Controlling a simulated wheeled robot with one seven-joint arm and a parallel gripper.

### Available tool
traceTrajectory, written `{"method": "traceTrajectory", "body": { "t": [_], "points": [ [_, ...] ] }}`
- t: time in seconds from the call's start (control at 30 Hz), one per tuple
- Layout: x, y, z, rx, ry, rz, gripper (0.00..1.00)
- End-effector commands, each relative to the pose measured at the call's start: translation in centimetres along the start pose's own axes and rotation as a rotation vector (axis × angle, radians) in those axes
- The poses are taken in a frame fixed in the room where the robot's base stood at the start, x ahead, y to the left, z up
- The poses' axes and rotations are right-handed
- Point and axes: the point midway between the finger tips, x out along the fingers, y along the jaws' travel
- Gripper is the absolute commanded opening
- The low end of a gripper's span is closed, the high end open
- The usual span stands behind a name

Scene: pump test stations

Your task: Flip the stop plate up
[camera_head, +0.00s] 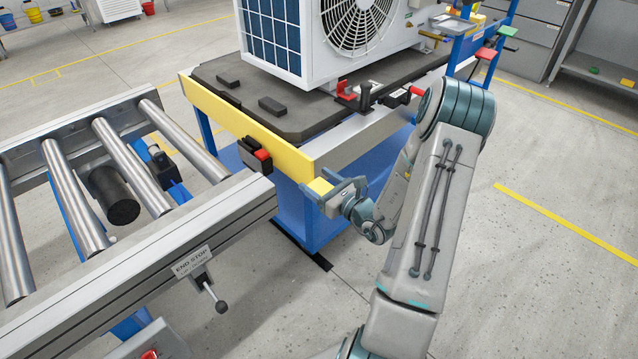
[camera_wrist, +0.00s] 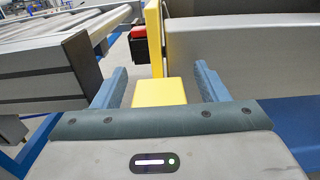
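The yellow stop plate (camera_head: 240,122) runs along the end of the test station facing the roller conveyor. In the wrist view I see it nearly edge-on (camera_wrist: 153,40). A yellow tab (camera_head: 320,186) sticks out near the plate's right end. My gripper (camera_head: 337,191) is at this tab, and its two fingers are apart. In the wrist view the tab (camera_wrist: 160,92) lies between the fingers, with a gap on each side. I cannot tell whether the plate's top edge rises above the station deck.
The roller conveyor (camera_head: 110,160) is at the left, with an "END STOP" label (camera_head: 192,262) and a black-knobbed lever (camera_head: 221,306). A black-and-red block (camera_head: 256,155) sits by the plate. A white fan unit (camera_head: 330,40) stands on the deck. Floor is clear at right.

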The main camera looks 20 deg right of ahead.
Motion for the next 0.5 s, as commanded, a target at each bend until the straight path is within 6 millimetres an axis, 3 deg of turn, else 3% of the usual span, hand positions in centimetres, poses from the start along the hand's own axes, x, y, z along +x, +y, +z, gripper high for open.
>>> {"method": "traceTrajectory", "body": {
  "t": [0.27,0.5],
  "points": [
    [-0.4,0.1,-0.2,0.002,0.005,0.002,0.67],
    [-4.6,0.0,-0.1,0.004,0.007,-0.002,0.67]
  ]
}}
